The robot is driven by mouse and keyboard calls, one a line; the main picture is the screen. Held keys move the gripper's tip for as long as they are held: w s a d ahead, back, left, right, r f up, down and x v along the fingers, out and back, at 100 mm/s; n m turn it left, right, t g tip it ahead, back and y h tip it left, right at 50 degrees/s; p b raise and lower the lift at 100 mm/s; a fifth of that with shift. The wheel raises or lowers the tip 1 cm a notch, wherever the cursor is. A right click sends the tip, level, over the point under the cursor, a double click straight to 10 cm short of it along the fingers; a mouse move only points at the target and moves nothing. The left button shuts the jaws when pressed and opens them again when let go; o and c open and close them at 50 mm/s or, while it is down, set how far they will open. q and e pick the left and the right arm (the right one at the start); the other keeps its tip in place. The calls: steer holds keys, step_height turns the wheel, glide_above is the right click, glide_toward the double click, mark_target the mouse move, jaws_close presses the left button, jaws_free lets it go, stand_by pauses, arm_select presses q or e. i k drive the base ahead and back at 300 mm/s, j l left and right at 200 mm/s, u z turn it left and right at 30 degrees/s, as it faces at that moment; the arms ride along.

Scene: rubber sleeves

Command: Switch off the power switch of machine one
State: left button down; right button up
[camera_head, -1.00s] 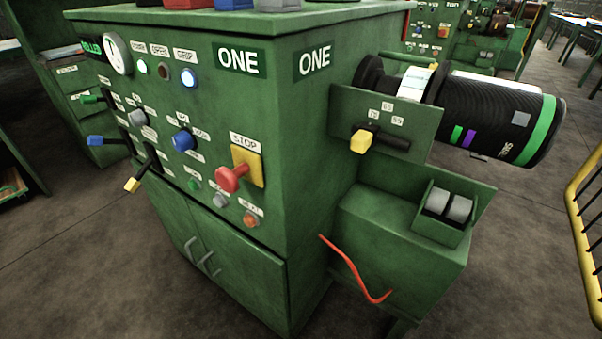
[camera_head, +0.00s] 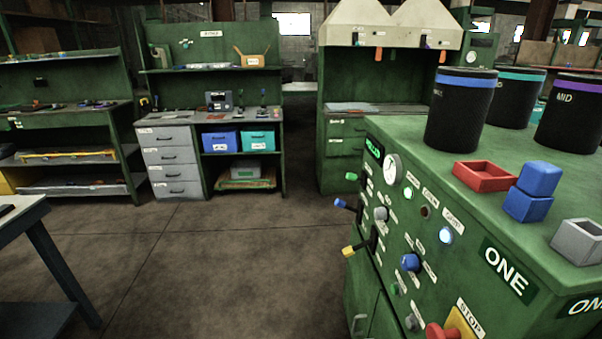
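The green machine one (camera_head: 465,215) stands at the right, marked by a ONE label (camera_head: 508,268) on its front panel. On the panel are a round gauge (camera_head: 392,168), a lit green lamp (camera_head: 408,193), a dark brown lamp (camera_head: 426,212) and a lit bluish-white lamp (camera_head: 446,235). Below them are a grey knob (camera_head: 381,213) and a blue knob (camera_head: 410,262). Levers with green (camera_head: 351,176), blue (camera_head: 341,203) and yellow (camera_head: 348,251) tips stick out at the left edge. A red stop handle (camera_head: 441,331) is cut by the bottom edge. Small labels are unreadable. Neither gripper is in view.
Black canisters (camera_head: 461,110), a red tray (camera_head: 484,176), blue blocks (camera_head: 528,205) and a grey box (camera_head: 578,241) stand on the machine. Workbenches (camera_head: 210,120) line the back. A table (camera_head: 30,240) stands at left. The floor (camera_head: 220,260) between is clear.

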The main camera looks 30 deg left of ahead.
mark_target(352, 176)
steer(key=u, duration=0.45)
steer(key=i+j, duration=0.8)
steer(key=j, duration=0.15)
steer(key=i+j+z, duration=0.25)
steer(key=z, duration=1.6)
